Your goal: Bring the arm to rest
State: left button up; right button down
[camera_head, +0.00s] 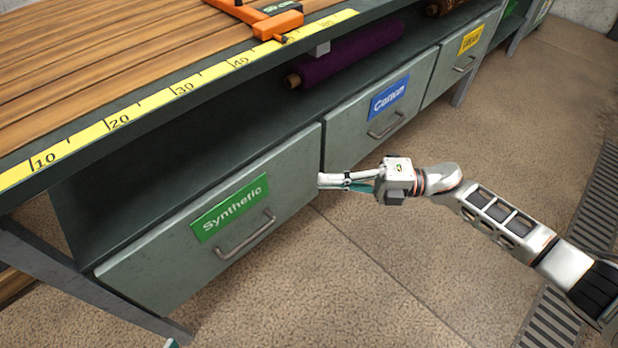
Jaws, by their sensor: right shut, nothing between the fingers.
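My right arm comes in from the lower right, and its gripper (324,180) points left. The gripper is shut and empty. Its fingertips are beside the right edge of the drawer labelled Synthetic (150,270); I cannot tell whether they touch it. My left gripper does not show clearly; only a small pale tip is at the bottom edge.
A workbench (110,40) with a yellow ruler strip (120,120) along its edge stands at the left. An orange clamp (262,18) lies on top. A purple roll (350,52) is on the shelf above the Cotton drawer (345,140). Floor at the right is open, with a grate (598,200).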

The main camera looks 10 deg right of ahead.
jog(key=shift+s+d, duration=0.1)
jog(key=shift+d, duration=0.35)
jog(key=shift+r, duration=0.1)
